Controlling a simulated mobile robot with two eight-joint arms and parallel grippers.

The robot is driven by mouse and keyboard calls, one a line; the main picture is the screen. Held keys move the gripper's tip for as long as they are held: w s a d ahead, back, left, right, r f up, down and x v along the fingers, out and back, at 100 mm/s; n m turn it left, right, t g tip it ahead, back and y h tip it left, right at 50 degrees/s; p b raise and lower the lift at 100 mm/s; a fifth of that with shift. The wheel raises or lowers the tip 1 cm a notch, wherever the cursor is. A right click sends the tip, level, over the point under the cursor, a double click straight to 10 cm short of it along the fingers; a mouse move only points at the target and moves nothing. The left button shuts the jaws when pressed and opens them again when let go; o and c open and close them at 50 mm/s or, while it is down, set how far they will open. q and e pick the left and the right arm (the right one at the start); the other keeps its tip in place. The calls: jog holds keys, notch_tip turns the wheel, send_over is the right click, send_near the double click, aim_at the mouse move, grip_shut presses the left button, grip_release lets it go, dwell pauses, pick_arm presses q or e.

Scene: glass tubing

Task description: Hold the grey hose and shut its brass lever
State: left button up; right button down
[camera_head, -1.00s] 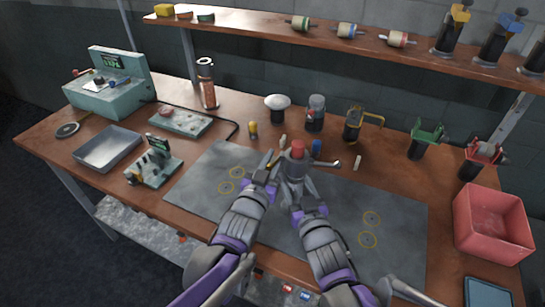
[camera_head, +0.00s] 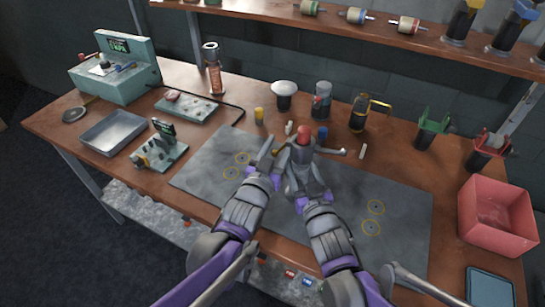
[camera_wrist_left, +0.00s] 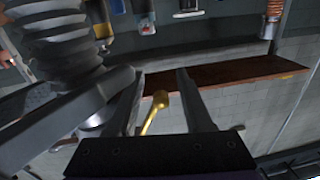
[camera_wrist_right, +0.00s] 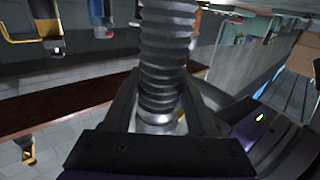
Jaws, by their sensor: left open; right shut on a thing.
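The grey ribbed hose (camera_head: 301,172) stands upright at the back middle of the dark mat, below a red top (camera_head: 304,131). My right gripper (camera_head: 308,190) is shut on the hose; its fingers flank the ribs in the right wrist view (camera_wrist_right: 165,75). My left gripper (camera_head: 268,158) is open, close on the left side of the hose. In the left wrist view, the brass lever (camera_wrist_left: 156,106) shows between its spread fingers (camera_wrist_left: 160,100), apparently not gripped. The hose (camera_wrist_left: 60,45) stands left of those fingers. The lever's base is partly hidden.
Behind the hose stand a white-domed jar (camera_head: 284,90), a grey canister (camera_head: 321,100) and a dark bottle with a yellow handle (camera_head: 359,113). A small yellow-topped piece (camera_head: 259,116) stands behind left. A pink bin (camera_head: 497,216) is at the right. The mat's right part (camera_head: 400,195) is clear.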

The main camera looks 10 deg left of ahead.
pick_arm(q)
jog(key=v, duration=1.1)
jog(key=shift+s, duration=0.25)
